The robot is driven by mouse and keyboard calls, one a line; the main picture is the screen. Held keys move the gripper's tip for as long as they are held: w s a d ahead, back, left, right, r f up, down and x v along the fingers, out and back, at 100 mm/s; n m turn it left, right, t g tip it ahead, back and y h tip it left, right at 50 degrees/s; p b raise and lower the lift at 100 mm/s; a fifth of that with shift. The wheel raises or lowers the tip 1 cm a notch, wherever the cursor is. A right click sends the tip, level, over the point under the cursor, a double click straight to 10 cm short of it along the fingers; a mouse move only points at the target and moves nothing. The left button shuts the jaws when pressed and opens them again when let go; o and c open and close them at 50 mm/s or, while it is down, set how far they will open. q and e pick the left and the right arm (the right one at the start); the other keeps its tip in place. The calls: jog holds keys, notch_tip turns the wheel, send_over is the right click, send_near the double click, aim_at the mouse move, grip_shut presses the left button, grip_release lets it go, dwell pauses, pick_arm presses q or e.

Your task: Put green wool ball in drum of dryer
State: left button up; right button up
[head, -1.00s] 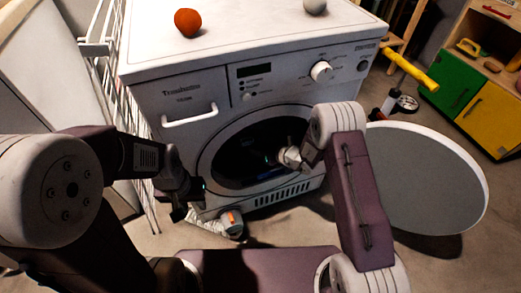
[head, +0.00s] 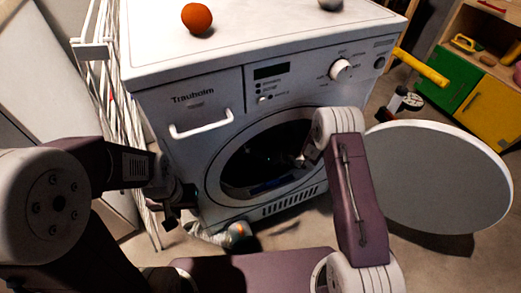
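The white dryer (head: 190,103) stands in front of me with its round door (head: 440,180) swung open to the right. Its dark drum (head: 245,165) is open to view. My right arm reaches to the drum opening; the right gripper's fingers are inside, lost in the dark and behind the arm. I cannot make out a green wool ball; only a faint greenish glint shows in the drum. My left gripper (head: 175,215) hangs low beside the dryer's left front edge, dark and apart from the balls; its opening is unclear.
An orange ball (head: 197,18) and a grey ball (head: 330,4) sit on the dryer top. A small grey and orange thing (head: 236,234) lies on the floor at the dryer's foot. A white wire rack (head: 113,120) stands left. A toy cabinet (head: 487,95) stands right.

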jog(key=o, duration=0.5)
jog(key=shift+s+r, duration=0.1)
jog(key=p+v, duration=0.5)
jog(key=v, duration=0.4)
dwell(0.3)
